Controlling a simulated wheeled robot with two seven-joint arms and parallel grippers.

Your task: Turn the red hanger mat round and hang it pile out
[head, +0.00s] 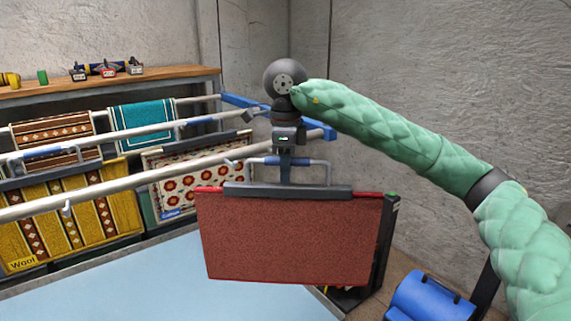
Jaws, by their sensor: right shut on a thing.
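The red hanger mat (285,240) hangs upright in the middle of the head view, its broad face towards me. This face is plain, speckled brownish red, with a brighter red edge along the top; I cannot tell for sure whether it is pile or backing. A dark clamp bar of the hanger (288,191) grips its top edge, with a grey hooked frame and blue grip above. My right gripper (286,150) points down and is shut on the hanger's grip. The mat's far face is hidden. My left gripper is out of view.
Silver rails (110,182) cross the left side, the nearer ends close to the hanger. A yellow patterned mat (75,222), a white-and-red patterned mat (185,180) and a teal mat (142,124) hang there. A pale blue surface (170,285) lies below. A blue roller-like object (430,298) stands lower right.

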